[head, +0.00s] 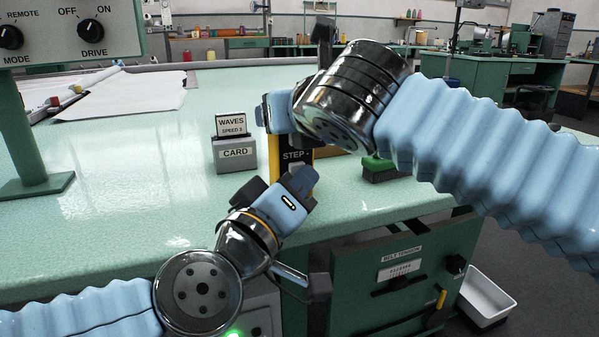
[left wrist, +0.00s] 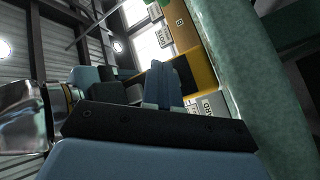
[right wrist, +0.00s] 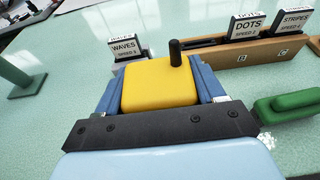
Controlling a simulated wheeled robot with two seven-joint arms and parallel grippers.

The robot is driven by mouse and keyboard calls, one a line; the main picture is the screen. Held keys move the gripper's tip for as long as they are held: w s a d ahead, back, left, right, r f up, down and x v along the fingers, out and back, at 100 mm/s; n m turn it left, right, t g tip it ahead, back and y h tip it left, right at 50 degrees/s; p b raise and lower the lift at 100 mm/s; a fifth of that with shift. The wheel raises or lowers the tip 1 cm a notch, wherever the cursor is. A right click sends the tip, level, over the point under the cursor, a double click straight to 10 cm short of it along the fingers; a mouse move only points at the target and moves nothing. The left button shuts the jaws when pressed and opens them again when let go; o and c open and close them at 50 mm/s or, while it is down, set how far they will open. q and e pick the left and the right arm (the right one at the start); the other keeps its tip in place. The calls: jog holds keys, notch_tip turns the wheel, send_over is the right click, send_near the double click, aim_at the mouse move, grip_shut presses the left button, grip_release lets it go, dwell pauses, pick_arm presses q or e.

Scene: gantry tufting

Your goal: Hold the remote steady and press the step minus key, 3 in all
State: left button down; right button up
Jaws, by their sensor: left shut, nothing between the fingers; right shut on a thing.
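The remote (head: 287,155) is yellow with a black face, and it is upright above the green table. A "STEP -" label shows on its face. My right gripper (head: 277,113) is shut on the remote's upper end; the right wrist view shows the yellow top (right wrist: 160,84) and a black stub between its fingers. My left gripper (head: 302,180) is shut and empty, its tips at the lower front of the remote, just under the label. They hide part of the key area, and I cannot tell if they touch the key. In the left wrist view the closed fingers (left wrist: 165,85) overlap the remote.
A grey card holder (head: 234,153) with a "WAVES SPEED 3" card (head: 231,124) stands left of the remote. A wooden rack (right wrist: 222,62) holds DOTS and STRIPES cards. A green-handled block (head: 380,168) lies to the right. A mode and drive panel (head: 60,35) stands at left.

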pick_arm(q)
jog(key=shift+a+f+y, duration=0.25)
jog(key=shift+f+y, duration=0.05)
jog(key=shift+f, duration=0.4)
jog(key=shift+s, duration=0.2)
jog(key=shift+s+d, duration=0.15)
jog(key=shift+s, duration=0.1)
jog(key=shift+s+d+r, duration=0.1)
jog(key=shift+s+d, duration=0.15)
jog(key=shift+s, duration=0.45)
jog(key=shift+s+d+r, duration=0.1)
jog(key=shift+s+d, duration=0.15)
jog(key=shift+s, duration=0.5)
jog(key=shift+s+d+r, duration=0.1)
jog(key=shift+s+d, duration=0.15)
jog(key=shift+s, duration=0.45)
jog(key=shift+s, duration=0.1)
dwell(1.7)
jog(key=s, duration=0.1)
jog(key=s+d, duration=0.1)
jog(key=s, duration=0.2)
jog(key=shift+s+d+r, duration=0.15)
jog(key=shift+d+r, duration=0.05)
jog(key=shift+d, duration=0.15)
jog(key=shift+w+a, duration=0.45)
jog(key=shift+w, duration=0.95)
jog(key=shift+w+a, duration=0.5)
jog(key=shift+w, duration=0.9)
jog(key=shift+w+a, duration=0.45)
jog(key=shift+w, duration=0.95)
